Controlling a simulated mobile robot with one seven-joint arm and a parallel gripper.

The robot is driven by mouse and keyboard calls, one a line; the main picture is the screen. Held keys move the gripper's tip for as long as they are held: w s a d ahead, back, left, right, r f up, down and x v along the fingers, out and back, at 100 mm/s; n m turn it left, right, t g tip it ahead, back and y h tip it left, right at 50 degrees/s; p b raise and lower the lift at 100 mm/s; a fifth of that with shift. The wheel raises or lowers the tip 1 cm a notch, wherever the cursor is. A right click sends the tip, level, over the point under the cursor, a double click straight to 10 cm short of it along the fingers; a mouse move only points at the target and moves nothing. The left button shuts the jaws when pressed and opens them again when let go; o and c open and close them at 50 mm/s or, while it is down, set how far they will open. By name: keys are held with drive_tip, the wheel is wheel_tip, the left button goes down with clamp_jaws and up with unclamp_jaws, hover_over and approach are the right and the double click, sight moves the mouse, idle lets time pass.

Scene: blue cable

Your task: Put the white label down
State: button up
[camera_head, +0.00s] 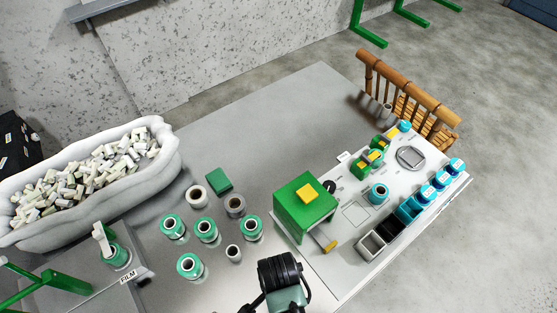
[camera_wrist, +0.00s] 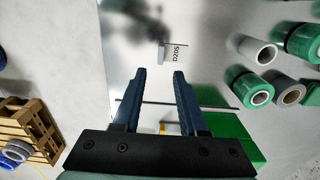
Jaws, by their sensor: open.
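A small white label (camera_wrist: 174,53) marked "D205" shows in the wrist view, just beyond my fingertips. A gap shows between the label and the fingers. My gripper (camera_wrist: 159,74) is open, its two dark blue fingers apart, with nothing between them. In the head view a small white piece (camera_head: 344,156) stands at the upper edge of the pale work board; I cannot tell whether it is the same label. My fingers cannot be made out in the head view.
A green box (camera_head: 305,205) with a yellow top piece stands on the pale board (camera_head: 352,270). Several green and white spools (camera_head: 206,230) stand left of it. A white bin (camera_head: 163,165) of small pieces is far left. Grey table is free behind the box.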

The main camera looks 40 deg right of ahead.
drive_tip(key=shift+r, duration=1.4)
drive_tip(key=w+r+n+t+h, duration=0.2)
drive_tip(key=w+r+n+t, duration=0.7)
drive_tip(key=w+r, duration=1.7)
drive_tip(key=s+a+r+n+t, duration=0.1)
drive_tip(key=a+r+n+t, duration=0.35)
drive_tip(key=r, duration=1.25)
drive_tip(key=s+a+r+t, duration=0.2)
drive_tip(key=r+t, duration=0.6)
drive_tip(key=r, duration=0.9)
drive_tip(key=s+a+r+n+t+y, duration=0.1)
drive_tip(key=s+r+n+t, duration=0.1)
drive_tip(key=s+r, duration=0.3)
drive_tip(key=s+a+r+n+t+y, duration=0.1)
drive_tip(key=s+r+t, duration=0.3)
drive_tip(key=r, duration=0.5)
drive_tip(key=shift+s+a+r+n, duration=0.25)
drive_tip(key=shift+s+a+n, duration=0.25)
drive_tip(key=shift+a+n, duration=0.1)
drive_tip(key=shift+d, duration=0.15)
